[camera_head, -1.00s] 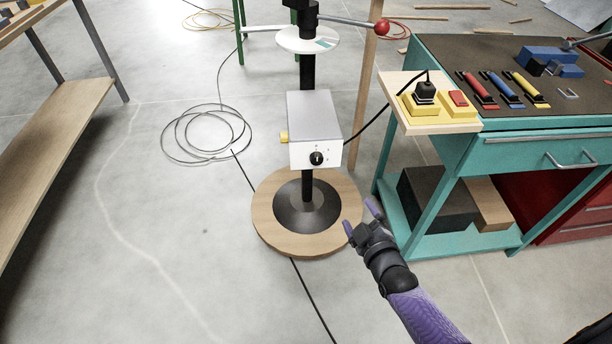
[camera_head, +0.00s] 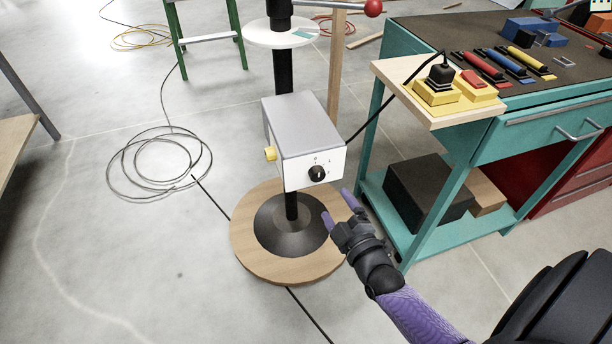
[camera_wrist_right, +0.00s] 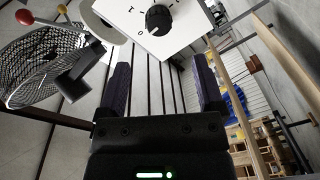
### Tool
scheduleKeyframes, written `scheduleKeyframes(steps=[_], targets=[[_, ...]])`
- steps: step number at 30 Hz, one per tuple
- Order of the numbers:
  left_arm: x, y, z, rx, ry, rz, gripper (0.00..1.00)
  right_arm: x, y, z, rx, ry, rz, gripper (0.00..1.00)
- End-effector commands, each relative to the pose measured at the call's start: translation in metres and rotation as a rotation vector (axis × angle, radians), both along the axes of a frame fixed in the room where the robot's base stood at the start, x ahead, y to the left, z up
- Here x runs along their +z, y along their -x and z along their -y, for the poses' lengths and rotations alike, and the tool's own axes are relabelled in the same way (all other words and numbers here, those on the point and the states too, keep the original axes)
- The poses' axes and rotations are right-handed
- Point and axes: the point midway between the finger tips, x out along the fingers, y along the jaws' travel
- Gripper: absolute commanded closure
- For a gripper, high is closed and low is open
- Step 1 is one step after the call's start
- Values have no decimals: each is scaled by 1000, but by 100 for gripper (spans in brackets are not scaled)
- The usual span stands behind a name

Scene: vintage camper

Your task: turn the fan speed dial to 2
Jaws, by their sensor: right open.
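The black speed dial (camera_head: 317,173) sits on the white front face of a grey-topped control box (camera_head: 305,125) on a black post. In the right wrist view the dial (camera_wrist_right: 159,20) is at the top centre, with small marks around it; which mark it points to is unclear. A caged fan (camera_wrist_right: 45,65) shows at the left of that view. My right gripper (camera_head: 338,205) is open and empty, just below and right of the dial, its fingers pointing up toward the box. The dial lies beyond the fingertips, apart from them. My left gripper is not in view.
A yellow knob (camera_head: 270,153) is on the box's left side. The post stands on a round wooden base (camera_head: 255,255). A teal workbench (camera_head: 480,140) with a yellow switch box (camera_head: 437,93) is close on the right. Coiled cable (camera_head: 125,165) lies on the floor left.

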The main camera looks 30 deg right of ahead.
Motion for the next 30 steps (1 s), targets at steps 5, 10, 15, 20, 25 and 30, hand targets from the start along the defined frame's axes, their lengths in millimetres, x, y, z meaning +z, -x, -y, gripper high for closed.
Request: scheduleKeyframes(steps=[5, 10, 15, 20, 25, 30], targets=[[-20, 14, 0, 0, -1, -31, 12, -4, -44, 6, 0, -2, 2, 14], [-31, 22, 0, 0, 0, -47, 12, -3, -75, 10, 1, -1, 1, 14], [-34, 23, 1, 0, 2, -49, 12, -1, -87, 12, 1, -2, -1, 14], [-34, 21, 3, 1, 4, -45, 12, 1, -88, 12, 1, -2, -1, 14], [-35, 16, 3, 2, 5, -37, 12, 1, -88, 12, 1, -2, -1, 33], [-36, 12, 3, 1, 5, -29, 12, 1, -88, 12, 1, -2, -1, 69]])
